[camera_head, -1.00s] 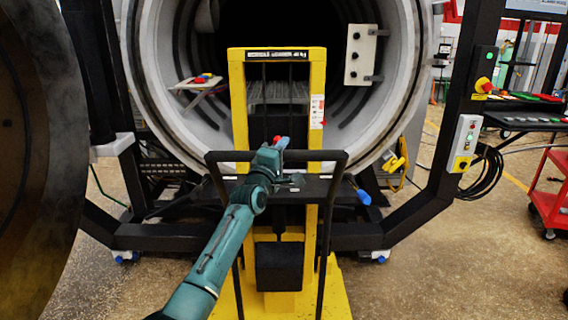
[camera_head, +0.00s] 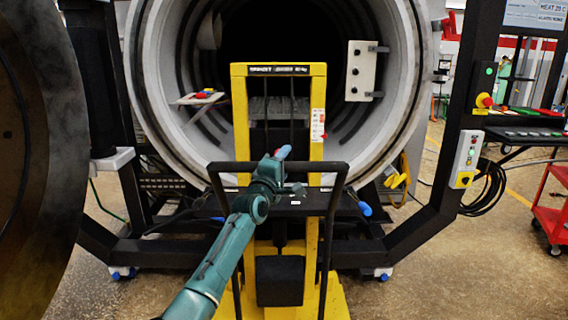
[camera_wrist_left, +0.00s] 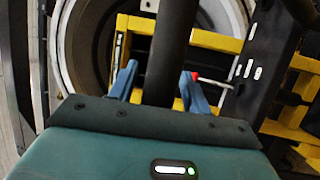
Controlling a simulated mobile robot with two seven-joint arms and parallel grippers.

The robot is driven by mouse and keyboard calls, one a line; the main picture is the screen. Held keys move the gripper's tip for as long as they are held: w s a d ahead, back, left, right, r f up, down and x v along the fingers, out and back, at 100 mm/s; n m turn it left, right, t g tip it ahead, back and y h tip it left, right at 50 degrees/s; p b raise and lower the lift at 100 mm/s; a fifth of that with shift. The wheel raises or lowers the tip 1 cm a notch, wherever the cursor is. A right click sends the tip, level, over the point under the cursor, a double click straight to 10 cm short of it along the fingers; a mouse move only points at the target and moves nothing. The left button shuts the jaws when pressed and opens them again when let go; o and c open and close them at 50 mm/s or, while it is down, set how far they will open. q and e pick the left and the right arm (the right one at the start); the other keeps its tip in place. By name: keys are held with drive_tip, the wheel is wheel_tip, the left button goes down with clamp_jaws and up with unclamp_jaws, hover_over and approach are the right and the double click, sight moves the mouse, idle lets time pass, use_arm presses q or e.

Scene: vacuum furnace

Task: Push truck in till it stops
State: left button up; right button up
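The yellow truck (camera_head: 238,110) stands upright in front of the round furnace opening (camera_head: 151,95), its mast overlapping the opening in the head view. A black push handle (camera_head: 325,168) rises at its near side. A gap shows beside the left finger, so firm contact is not visible. My right gripper is out of view.
Black frame legs (camera_head: 410,225) flank the truck, with blue-footed supports near the floor. The round furnace door (camera_head: 35,120) fills the left. A control box (camera_head: 467,158) and cables are on the right frame, beside a red cart (camera_head: 552,205). Floor shows at both sides.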

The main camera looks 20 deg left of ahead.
use_arm(q)
drive_tip(key=shift+a, duration=0.1)
drive_tip(key=p+v, duration=0.1)
drive_tip(key=v, duration=1.2)
drive_tip(key=shift+f, duration=0.1)
